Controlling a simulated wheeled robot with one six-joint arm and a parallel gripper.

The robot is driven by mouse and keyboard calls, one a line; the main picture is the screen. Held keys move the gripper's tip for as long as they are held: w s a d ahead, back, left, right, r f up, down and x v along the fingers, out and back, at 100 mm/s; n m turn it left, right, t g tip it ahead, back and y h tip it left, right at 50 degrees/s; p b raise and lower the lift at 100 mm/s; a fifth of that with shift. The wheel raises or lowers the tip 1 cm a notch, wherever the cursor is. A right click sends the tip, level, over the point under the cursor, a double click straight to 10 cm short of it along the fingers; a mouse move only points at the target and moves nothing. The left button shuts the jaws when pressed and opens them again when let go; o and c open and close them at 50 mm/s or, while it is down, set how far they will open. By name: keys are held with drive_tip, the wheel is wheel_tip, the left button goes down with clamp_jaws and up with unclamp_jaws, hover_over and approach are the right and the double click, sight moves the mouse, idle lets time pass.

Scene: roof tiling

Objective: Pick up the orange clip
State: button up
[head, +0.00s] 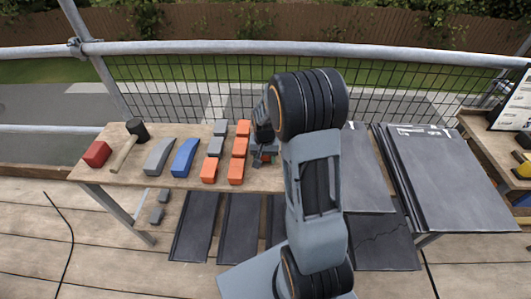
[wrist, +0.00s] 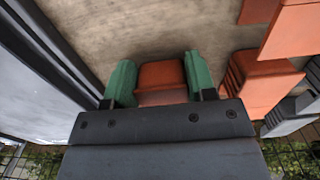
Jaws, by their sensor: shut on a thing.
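The orange clip (wrist: 160,75) sits between the two green fingertips of my gripper (wrist: 160,83) in the wrist view. The fingers touch its left and right sides, so my gripper is shut on it. In the head view my gripper (head: 263,150) is low over the right part of the wooden table, and my arm hides most of it and the held clip. Other orange clips (head: 239,147) stand in a column just left of my gripper. They also show at the right of the wrist view (wrist: 262,82). Whether the held clip touches the table cannot be told.
Dark slates (head: 445,175) are stacked at right. A mesh guard rail runs behind.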

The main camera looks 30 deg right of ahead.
drive_tip(key=shift+c, duration=1.3)
drive_tip(key=shift+r, duration=0.6)
wheel_tip(320, 180, up, 2)
drive_tip(key=shift+r, duration=0.25)
drive_tip(key=s+a+r, duration=0.2)
drive_tip(key=s+r, duration=0.2)
drive_tip(key=s, duration=0.2)
drive_tip(key=s+a+r+p, duration=0.1)
drive_tip(key=s+a+r, duration=0.1)
drive_tip(key=s+r, duration=0.3)
drive_tip(key=shift+s+a+r, duration=0.15)
drive_tip(key=shift+s+a, duration=0.2)
drive_tip(key=shift+s, duration=0.75)
